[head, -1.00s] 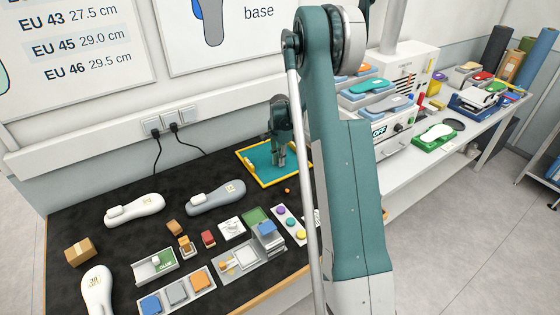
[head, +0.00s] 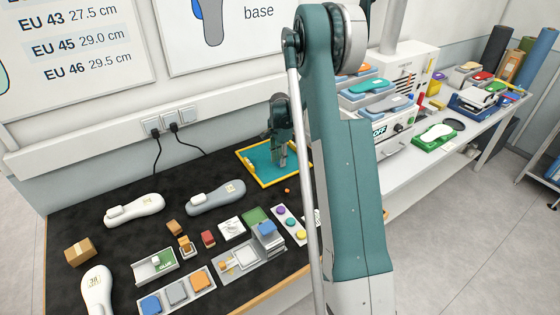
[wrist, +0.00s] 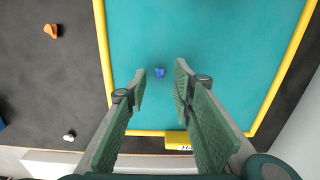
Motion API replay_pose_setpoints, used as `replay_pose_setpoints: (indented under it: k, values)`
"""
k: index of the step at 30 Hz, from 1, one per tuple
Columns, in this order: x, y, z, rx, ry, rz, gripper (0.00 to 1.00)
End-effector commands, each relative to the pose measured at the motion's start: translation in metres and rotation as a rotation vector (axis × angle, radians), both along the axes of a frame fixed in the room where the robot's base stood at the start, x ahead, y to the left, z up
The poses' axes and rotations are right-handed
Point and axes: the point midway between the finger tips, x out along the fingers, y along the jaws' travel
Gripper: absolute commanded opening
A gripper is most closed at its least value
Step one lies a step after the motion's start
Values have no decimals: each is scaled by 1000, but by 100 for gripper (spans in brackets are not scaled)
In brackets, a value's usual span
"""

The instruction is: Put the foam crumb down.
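A small blue foam crumb (wrist: 159,72) lies on the teal floor of the yellow-rimmed tray (wrist: 230,45). My gripper (wrist: 160,82) is open above the tray. The crumb shows in the gap between its fingertips, apart from both green-padded fingers. In the head view my gripper (head: 281,158) hangs over the tray (head: 249,167); the blue crumb cannot be made out there. An orange crumb (wrist: 51,30) and a white crumb (wrist: 69,136) lie on the dark mat, outside the tray.
Grey and white insole forms (head: 216,197) lie left of the tray. Several small blocks and fixtures, among them a panel with coloured buttons (head: 290,222), stand in front of it. The wall is close behind.

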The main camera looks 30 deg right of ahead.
Motion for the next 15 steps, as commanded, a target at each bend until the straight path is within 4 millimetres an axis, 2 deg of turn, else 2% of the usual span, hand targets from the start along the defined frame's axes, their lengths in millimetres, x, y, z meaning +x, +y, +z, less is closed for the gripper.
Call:
replay_pose_setpoints:
  k: [5,15]
  values:
    - [0,0,21,0,0,0,25]
    - [0,0,74,0,0,0,25]
